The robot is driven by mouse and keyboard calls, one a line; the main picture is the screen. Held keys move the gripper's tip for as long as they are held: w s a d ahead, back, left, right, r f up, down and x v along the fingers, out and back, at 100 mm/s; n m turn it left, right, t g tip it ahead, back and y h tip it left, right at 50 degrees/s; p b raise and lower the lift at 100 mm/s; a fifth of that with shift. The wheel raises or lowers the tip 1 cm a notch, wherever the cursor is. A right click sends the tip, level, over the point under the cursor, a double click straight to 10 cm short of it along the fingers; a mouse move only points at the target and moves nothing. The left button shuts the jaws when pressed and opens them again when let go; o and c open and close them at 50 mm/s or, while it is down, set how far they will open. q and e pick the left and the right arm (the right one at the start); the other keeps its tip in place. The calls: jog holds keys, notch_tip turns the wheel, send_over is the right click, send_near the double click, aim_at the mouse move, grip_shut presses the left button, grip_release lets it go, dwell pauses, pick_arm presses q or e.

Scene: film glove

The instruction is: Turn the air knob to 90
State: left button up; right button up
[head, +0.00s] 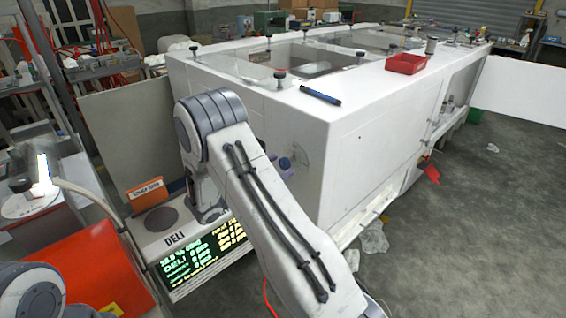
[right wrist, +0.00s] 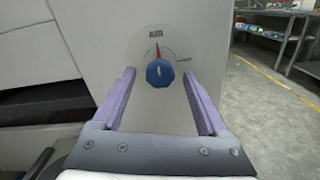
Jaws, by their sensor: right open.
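The blue faceted air knob (right wrist: 160,72) sits on a pale round dial plate (right wrist: 150,105) marked AIR, on a white panel. A small red mark stands just above the knob, near the top of the dial. A short white line on the knob points roughly up. My right gripper (right wrist: 159,74) is open, its two purple fingers on either side of the knob with visible gaps; touching is not seen. In the head view the dial plate (head: 302,158) shows on the white cabinet's near side, and my right arm hides most of the gripper. My left gripper is not in view.
The large white cabinet (head: 365,130) fills the middle, with a red tray (head: 406,63) and a blue marker (head: 320,96) on top. A DELI scale (head: 190,245) and an orange-red box (head: 85,275) stand at the lower left. Grey floor is open at right.

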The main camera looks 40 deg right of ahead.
jog(key=shift+w+d, duration=0.1)
jog(key=shift+d, duration=1.15)
